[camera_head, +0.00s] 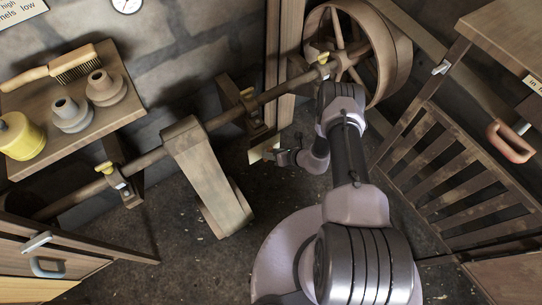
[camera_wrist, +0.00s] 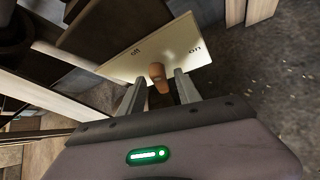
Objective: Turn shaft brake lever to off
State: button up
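A pale plate (camera_wrist: 165,48) with the words "off" at its left and "on" at its right shows in the wrist view. The brake lever's orange-brown knob (camera_wrist: 157,72) stands out in front of the plate's lower edge, between the two words in the picture; its exact setting is hard to tell. My gripper (camera_wrist: 158,88) is open, with one finger on each side of the knob and gaps visible. In the head view the plate (camera_head: 262,151) is beside my gripper (camera_head: 276,156), low by the wooden post; the lever itself cannot be made out there.
A long shaft (camera_head: 228,117) with a wide belt (camera_head: 208,170) runs behind my arm to a large wheel (camera_head: 386,50). A shelf (camera_head: 125,115) with a brush and pots is at left. A slatted wooden gate (camera_head: 455,180) is at right. Bare floor lies below.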

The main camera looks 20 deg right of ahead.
jog(key=shift+w+a+f, duration=0.2)
jog(key=shift+w, duration=0.05)
grip_shut()
jog(key=n+h+p, duration=0.1)
jog(key=p, duration=0.1)
jog(key=t+h+p, duration=0.1)
jog(key=h, duration=0.1)
jog(key=shift+s+a+n+h+p, duration=0.15)
jog(key=shift+a+n+h+p, duration=0.15)
jog(key=shift+a+n+p, duration=0.1)
